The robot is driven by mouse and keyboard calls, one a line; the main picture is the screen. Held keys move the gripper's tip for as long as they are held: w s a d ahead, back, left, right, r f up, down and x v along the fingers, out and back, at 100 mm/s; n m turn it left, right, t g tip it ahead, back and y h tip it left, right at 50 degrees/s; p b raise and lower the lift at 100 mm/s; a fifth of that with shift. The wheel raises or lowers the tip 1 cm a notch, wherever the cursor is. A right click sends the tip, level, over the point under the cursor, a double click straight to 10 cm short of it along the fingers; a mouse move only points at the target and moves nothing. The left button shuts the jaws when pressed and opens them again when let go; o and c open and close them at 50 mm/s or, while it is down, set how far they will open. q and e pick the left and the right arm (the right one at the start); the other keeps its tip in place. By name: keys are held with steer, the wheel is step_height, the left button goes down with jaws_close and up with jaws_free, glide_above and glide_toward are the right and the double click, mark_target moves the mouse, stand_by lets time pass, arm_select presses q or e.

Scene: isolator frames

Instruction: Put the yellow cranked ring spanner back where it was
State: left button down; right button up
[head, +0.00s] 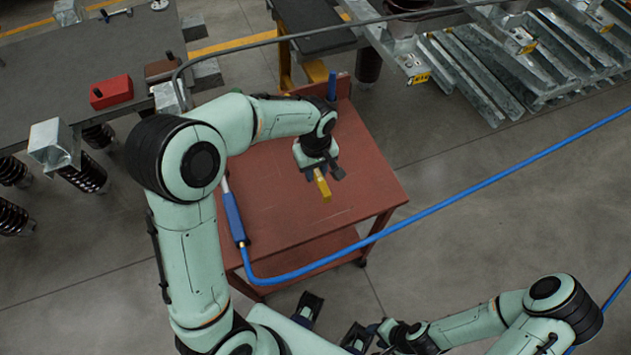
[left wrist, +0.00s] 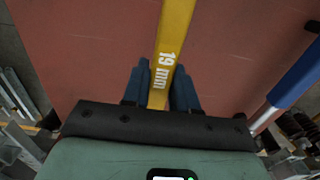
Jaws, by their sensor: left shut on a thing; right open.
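The yellow cranked ring spanner (head: 324,188) is in my left gripper (head: 317,174), over the red table. In the left wrist view the spanner (left wrist: 173,35), marked "19 mm", stands between the two blue fingers of the left gripper (left wrist: 158,80), which are shut on it. Its far end runs out of that picture, and I cannot tell its height above the table. The red table top (head: 265,185) is bare under and around the spanner. My right gripper (head: 369,335) is low at the bottom of the head view, away from the table, open, with no object visible in it.
A blue hose (head: 480,190) crosses in front of the table and ends in a blue handle (head: 234,218) at its left edge. A grey bench (head: 60,85) with a red box (head: 111,92) stands at left. Metal channels (head: 470,75) lie at back right.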

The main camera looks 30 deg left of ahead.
mark_target(316, 188)
arm_select(q)
steer(key=shift+f, duration=3.05)
steer(key=shift+f+b, duration=0.25)
steer(key=shift+b, duration=0.1)
steer(key=c, duration=0.9)
jaws_free()
steer(key=shift+r, duration=0.1)
steer(key=shift+r, duration=0.5)
step_height(316, 188, up, 11)
steer(key=shift+r+p, duration=0.2)
steer(key=shift+p, duration=0.5)
